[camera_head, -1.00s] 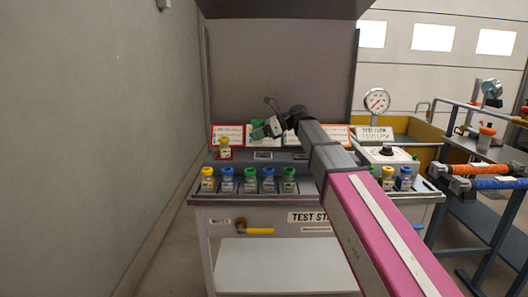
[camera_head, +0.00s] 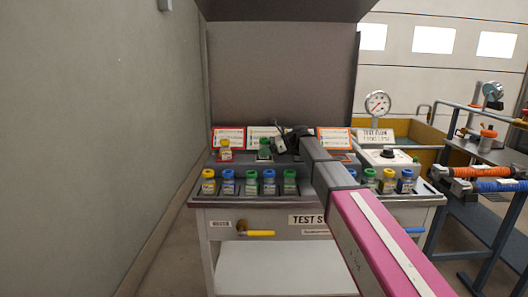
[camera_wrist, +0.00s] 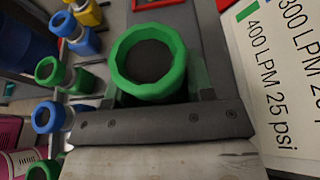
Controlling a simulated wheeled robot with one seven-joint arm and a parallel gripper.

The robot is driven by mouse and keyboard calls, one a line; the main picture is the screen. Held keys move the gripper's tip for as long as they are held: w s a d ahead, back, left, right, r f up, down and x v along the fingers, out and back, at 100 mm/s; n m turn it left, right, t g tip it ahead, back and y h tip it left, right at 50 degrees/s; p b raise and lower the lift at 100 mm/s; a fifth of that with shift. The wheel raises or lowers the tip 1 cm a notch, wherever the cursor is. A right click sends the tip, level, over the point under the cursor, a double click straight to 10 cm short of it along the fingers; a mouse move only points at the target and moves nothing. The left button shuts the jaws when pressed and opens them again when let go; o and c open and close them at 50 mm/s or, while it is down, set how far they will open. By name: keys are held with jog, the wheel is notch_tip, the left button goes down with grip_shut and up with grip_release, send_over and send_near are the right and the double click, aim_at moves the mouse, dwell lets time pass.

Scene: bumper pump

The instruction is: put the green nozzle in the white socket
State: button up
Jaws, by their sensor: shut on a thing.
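I cannot pick out the white socket. The spot under the nozzle is hidden, so I cannot tell whether it is seated.
Several nozzles with blue, green and yellow tops (camera_head: 250,184) stand along the front row. Framed label cards (camera_head: 228,137) stand behind the deck; one card (camera_wrist: 275,70) is close to my gripper in the wrist view. A pressure gauge (camera_head: 377,103) and knob box (camera_head: 388,159) are at right.

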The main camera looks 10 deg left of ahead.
jog(key=shift+f, duration=0.2)
jog(key=o, duration=1.1)
jog(key=shift+c, duration=0.2)
jog(key=shift+d+r, duration=0.1)
jog(key=shift+r, duration=0.05)
jog(key=v, duration=1.1)
jog(key=shift+d+r, duration=0.1)
jog(key=shift+d, duration=0.3)
jog(key=shift+w, duration=0.1)
